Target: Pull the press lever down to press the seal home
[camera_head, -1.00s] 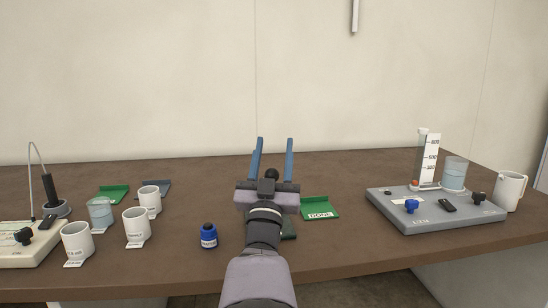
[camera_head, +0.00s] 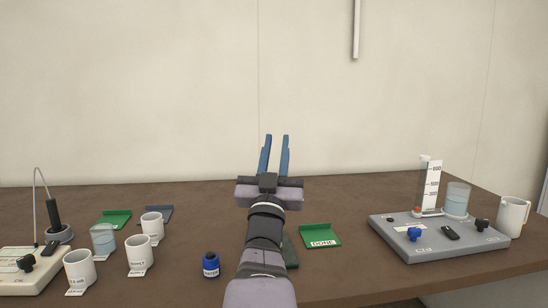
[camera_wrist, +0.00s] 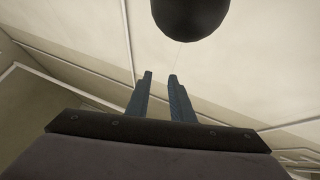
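My gripper (camera_head: 277,137) is upright in the middle of the head view, fingers pointing up in front of the bare wall. In the wrist view its two blue fingers (camera_wrist: 160,76) stand a small gap apart with nothing between them. A dark round knob (camera_wrist: 190,14) shows at the top edge of the wrist view, beyond the fingertips and apart from them; I cannot tell for sure that it is the press lever's. No lever arm or seal is clearly visible. My gripper and forearm hide the table behind them.
A green DONE tray (camera_head: 320,236) and a blue bottle (camera_head: 211,265) flank my arm. White mugs (camera_head: 141,256) and a cream device (camera_head: 28,272) stand at left. A grey base (camera_head: 440,240) with a measuring column (camera_head: 430,187) is at right. A pale bar (camera_head: 356,28) hangs above.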

